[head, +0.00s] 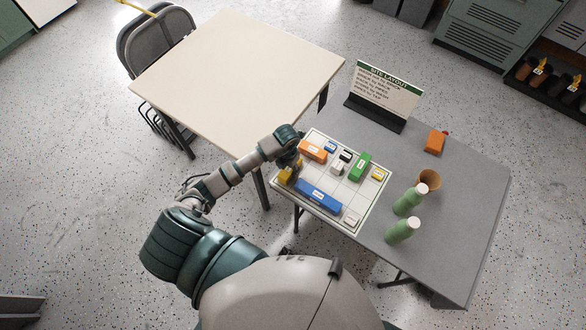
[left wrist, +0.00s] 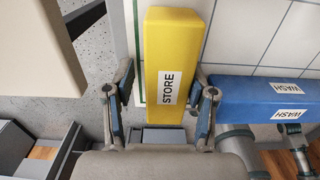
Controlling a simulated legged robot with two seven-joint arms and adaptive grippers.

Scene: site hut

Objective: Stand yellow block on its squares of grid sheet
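The yellow block (head: 287,176), labelled STORE, is at the left corner of the white grid sheet (head: 338,184) in the head view. In the left wrist view the yellow block (left wrist: 174,60) is long and runs up from between my fingers over the sheet's edge line. My left gripper (head: 297,163) is at this block. Its fingers (left wrist: 162,112) are spread on either side, with a visible gap on the left and little or none on the right. I cannot tell whether the block's underside touches the sheet.
The sheet carries a blue WASH block (head: 318,196), an orange block (head: 313,150), a green block (head: 359,167) and smaller ones, including a yellow one (head: 378,174).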

